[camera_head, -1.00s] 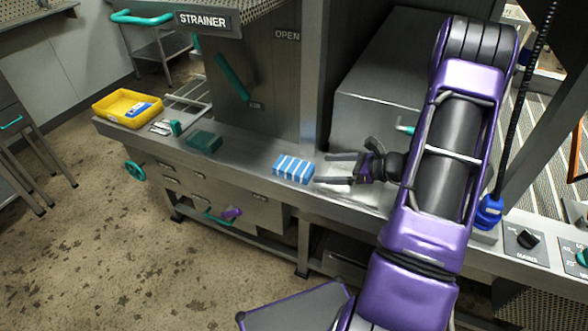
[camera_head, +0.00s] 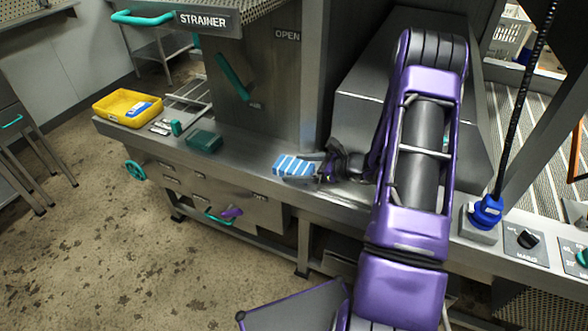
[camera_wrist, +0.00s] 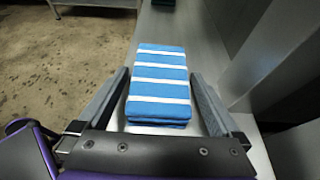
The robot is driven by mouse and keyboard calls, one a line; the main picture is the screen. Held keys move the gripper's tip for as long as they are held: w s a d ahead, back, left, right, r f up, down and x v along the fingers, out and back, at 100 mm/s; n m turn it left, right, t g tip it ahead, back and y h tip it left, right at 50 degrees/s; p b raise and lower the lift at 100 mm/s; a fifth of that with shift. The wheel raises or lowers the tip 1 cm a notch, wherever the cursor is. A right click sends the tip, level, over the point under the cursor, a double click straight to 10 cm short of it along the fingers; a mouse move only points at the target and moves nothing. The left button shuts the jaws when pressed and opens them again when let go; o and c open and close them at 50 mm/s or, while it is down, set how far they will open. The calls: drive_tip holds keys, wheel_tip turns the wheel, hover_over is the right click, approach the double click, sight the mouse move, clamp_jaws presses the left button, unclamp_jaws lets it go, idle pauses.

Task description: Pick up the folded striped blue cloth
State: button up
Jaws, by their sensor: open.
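The folded striped blue cloth (camera_head: 293,165) lies on the steel ledge (camera_head: 240,155), left of my arm in the head view. In the wrist view the blue and white cloth (camera_wrist: 159,88) lies lengthwise ahead, its near end between the two fingers. My gripper (camera_wrist: 160,85) is open, with one finger on each side of the cloth and a gap on both sides. In the head view my gripper (camera_head: 318,168) is at the cloth's right end, its fingers partly hidden. I cannot tell how far the fingertips are above the ledge.
A green block (camera_head: 204,141) and a yellow tray (camera_head: 127,108) sit further left on the ledge. A steel wall and post rise behind the cloth. A blue-based post (camera_head: 484,212) stands right of my arm. The ledge's front edge drops to the floor.

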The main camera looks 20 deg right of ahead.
drive_tip(key=c, duration=1.2)
drive_tip(key=shift+o, duration=0.2)
drive_tip(key=shift+r, duration=0.1)
